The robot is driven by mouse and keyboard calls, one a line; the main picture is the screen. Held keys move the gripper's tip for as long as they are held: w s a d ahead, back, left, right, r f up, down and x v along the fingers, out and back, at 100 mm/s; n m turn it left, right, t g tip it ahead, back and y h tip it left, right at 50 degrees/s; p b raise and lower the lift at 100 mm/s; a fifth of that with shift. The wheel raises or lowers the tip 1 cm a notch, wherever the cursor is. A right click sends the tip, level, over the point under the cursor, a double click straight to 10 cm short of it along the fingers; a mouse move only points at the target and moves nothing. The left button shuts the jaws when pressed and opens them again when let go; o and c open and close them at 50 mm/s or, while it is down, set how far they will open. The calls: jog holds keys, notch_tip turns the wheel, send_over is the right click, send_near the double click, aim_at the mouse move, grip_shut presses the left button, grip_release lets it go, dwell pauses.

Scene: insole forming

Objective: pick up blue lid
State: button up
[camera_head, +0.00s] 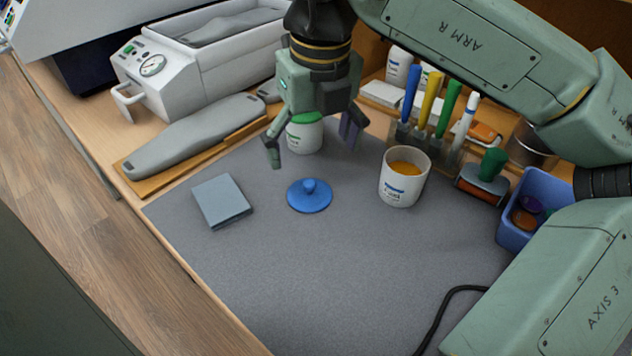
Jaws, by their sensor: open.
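The blue lid (309,197) lies flat on the grey mat, its round knob facing up. My gripper (313,155) points downward above the mat, behind and above the lid in the picture. Its fingers are spread apart and hold nothing. A white jar with a green cap (304,134) shows between the fingers, apparently behind them. How high the fingertips are above the mat is hard to tell from this single view.
A white cup with orange contents (404,177) stands right of the lid, and a grey block (221,201) lies left. A pen holder (425,138) and blue bin (515,213) stand at right. The front of the mat (330,285) is mostly clear, with a black cable (450,300).

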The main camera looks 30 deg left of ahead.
aim_at(309, 185)
jog(key=f, duration=0.2)
jog(key=f+p, duration=0.1)
jog(key=f, duration=0.2)
jog(key=f+p, duration=0.1)
jog(key=f, duration=0.2)
jog(key=shift+a+f, duration=0.15)
jog(key=shift+a, duration=0.25)
jog(key=shift+c, duration=0.6)
jog(key=c, duration=1.5)
jog(key=shift+s+f, duration=0.1)
jog(key=shift+s, duration=0.05)
jog(key=shift+c, duration=0.2)
